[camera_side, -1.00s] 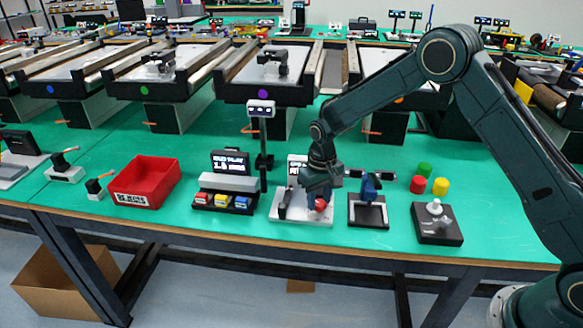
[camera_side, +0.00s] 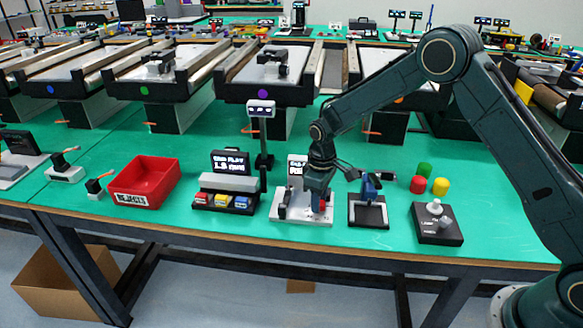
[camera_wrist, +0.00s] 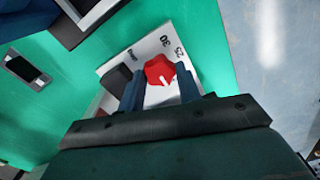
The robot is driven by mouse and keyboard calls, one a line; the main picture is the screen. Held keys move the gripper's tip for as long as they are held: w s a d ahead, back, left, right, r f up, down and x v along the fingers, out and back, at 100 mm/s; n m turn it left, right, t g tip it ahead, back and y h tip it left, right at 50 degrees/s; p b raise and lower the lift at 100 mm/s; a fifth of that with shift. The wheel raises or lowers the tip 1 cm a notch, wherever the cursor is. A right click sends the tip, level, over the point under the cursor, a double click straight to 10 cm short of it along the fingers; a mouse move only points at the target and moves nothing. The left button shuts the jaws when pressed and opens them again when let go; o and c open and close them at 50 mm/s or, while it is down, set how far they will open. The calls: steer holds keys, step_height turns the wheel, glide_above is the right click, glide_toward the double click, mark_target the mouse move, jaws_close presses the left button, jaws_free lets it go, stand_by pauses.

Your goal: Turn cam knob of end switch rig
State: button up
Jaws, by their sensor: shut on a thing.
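The end switch rig (camera_side: 291,211) is a white plate with a dark block and a small display behind it, near the front edge of the bench. Its red cam knob (camera_wrist: 159,71) has a white pointer mark and sits between my fingers in the wrist view; in the side view a little of the red knob (camera_side: 323,206) shows beside my gripper (camera_side: 318,203). My gripper (camera_wrist: 160,88) points down over the plate with its two blue fingers on either side of the knob, shut on it. Numbers are printed on the plate by the knob.
A black-framed stand with a blue part (camera_side: 369,209) is close to the right of the rig. A dark box with a grey knob (camera_side: 437,222) is farther right. Red, green and yellow cylinders (camera_side: 440,187) stand behind. A red rejects bin (camera_side: 145,183) is at left.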

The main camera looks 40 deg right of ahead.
steer(key=o, duration=1)
steer(key=shift+m, duration=0.4)
